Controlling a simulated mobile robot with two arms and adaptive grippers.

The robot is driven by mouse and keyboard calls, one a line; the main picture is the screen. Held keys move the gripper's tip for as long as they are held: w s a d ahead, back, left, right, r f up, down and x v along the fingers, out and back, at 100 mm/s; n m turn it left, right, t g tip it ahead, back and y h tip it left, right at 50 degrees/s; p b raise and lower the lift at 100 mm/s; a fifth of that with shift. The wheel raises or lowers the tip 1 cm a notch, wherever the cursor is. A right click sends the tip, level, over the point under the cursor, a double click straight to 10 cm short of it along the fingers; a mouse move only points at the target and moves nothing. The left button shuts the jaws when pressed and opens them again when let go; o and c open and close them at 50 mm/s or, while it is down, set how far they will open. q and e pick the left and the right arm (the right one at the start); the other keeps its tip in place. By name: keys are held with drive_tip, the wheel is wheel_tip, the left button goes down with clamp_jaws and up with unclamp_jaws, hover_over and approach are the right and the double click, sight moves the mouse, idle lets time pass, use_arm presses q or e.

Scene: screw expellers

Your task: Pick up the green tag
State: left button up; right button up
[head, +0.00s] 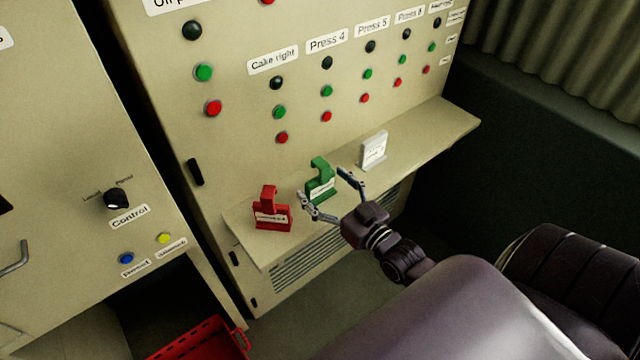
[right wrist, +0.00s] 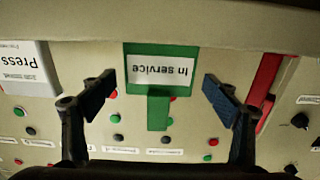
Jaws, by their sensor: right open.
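The green tag (head: 320,181) stands upright on the cabinet's shelf, between a red tag and a white tag. In the right wrist view the green tag (right wrist: 150,88) appears upside down, with a white label reading "In service". My right gripper (head: 326,184) is open, its fingers spread on either side of the green tag and apart from it. In the right wrist view the right gripper's fingertips (right wrist: 158,98) flank the tag's hooked part, with a gap on both sides. My left gripper is not in view.
The red tag (head: 271,212) stands left of the green one, and the white tag (head: 374,150) stands to the right. The shelf (head: 445,126) is a narrow ledge below the cabinet's button panel (head: 235,135). A red crate (head: 205,342) sits low at the bottom left.

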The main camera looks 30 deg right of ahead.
drive_tip(key=shift+w+f, duration=0.1)
drive_tip(key=shift+w, duration=0.6)
drive_tip(key=c, duration=1.3)
drive_tip(key=shift+r, duration=0.2)
